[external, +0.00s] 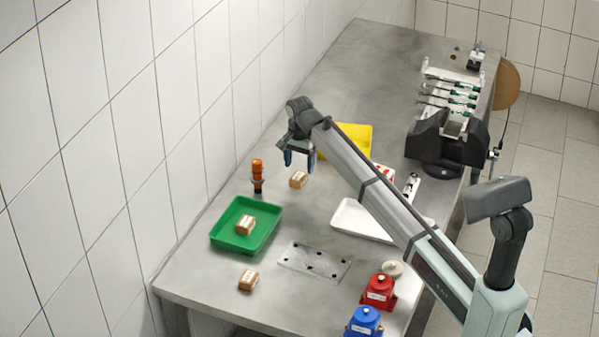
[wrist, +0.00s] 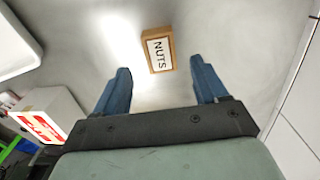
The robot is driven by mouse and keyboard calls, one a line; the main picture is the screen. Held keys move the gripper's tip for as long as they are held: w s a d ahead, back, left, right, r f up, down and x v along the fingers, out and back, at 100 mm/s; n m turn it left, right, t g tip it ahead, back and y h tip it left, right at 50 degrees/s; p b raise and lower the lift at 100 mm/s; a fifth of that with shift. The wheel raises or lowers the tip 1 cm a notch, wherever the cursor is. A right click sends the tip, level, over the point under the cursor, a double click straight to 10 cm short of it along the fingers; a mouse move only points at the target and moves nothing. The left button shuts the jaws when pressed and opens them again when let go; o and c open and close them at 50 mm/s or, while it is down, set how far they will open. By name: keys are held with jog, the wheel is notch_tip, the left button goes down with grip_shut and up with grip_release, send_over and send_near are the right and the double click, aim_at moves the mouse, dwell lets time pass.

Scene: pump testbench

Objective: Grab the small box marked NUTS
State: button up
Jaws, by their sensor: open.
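The small brown box marked NUTS (wrist: 158,50) lies on the grey table, its white label facing up and readable in the wrist view. In the external view, the brown box (external: 298,180) just below my gripper appears to be the same one. My gripper (external: 299,160) points down above the table, close to that box. In the wrist view its two blue fingers (wrist: 161,78) are spread apart with nothing between them. The box lies just beyond the fingertips, roughly centred between them, and no contact shows.
Another brown box (external: 245,224) sits in the green tray (external: 220,238), and one (external: 249,280) lies in front of it. An orange-topped item (external: 258,176) stands left of my gripper. A yellow tray (external: 355,138) and a white tray (external: 350,222) lie to the right.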

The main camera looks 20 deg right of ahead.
aim_at(298, 176)
jog(key=f, duration=0.5)
jog(key=shift+s+a, duration=0.1)
jog(key=shift+a, duration=0.15)
jog(key=c, duration=1.1)
jog(key=shift+r, duration=0.1)
